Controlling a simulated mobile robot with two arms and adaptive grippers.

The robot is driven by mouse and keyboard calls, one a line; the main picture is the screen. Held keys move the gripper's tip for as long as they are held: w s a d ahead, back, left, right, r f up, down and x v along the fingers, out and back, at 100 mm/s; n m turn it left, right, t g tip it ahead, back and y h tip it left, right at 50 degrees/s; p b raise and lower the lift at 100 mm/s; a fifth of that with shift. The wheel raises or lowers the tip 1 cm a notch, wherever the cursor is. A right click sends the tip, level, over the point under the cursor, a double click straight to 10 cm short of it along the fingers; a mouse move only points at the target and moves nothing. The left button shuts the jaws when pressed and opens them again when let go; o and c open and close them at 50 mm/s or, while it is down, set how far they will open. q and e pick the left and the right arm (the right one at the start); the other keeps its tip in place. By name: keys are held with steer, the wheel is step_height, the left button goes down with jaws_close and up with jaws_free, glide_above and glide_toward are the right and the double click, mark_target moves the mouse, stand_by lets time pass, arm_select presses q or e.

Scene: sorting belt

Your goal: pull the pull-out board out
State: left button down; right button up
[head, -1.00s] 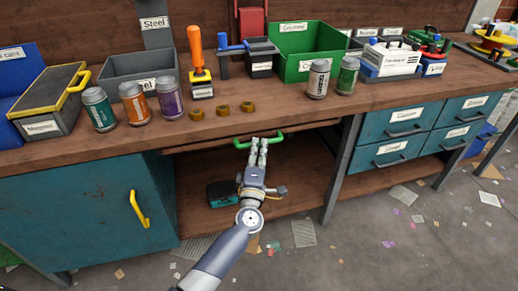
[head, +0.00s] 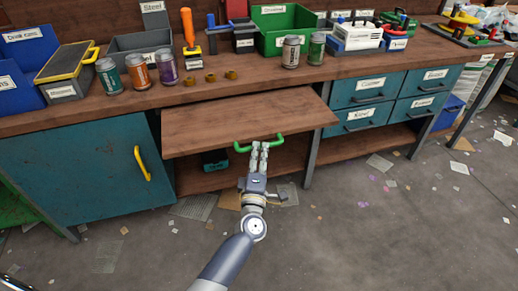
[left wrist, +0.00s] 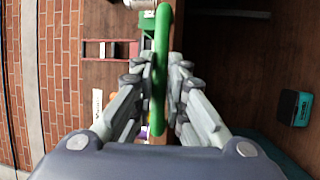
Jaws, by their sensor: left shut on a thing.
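The pull-out board (head: 235,117) is a brown wooden panel that sticks out from under the bench top. A green handle (head: 243,148) is fixed at its front edge. My left gripper (head: 258,145) is shut on this handle. In the left wrist view the green handle (left wrist: 161,70) runs between the two fingers of my left gripper (left wrist: 161,75). My right gripper does not show in either view.
The bench top (head: 340,72) holds several cans, bins and brass nuts. A blue cabinet (head: 85,165) stands left of the board, and blue drawers (head: 365,88) are to its right. A dark teal box (head: 214,160) sits on the lower shelf. The floor in front is open, with scattered paper.

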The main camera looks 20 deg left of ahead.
arm_select(q)
steer(key=shift+s+d, duration=0.35)
steer(key=shift+s, duration=0.15)
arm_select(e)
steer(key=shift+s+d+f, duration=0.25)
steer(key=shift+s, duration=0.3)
arm_select(q)
steer(key=c, duration=1.6)
jaws_free()
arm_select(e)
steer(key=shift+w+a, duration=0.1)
arm_select(q)
steer(key=v, duration=1.2)
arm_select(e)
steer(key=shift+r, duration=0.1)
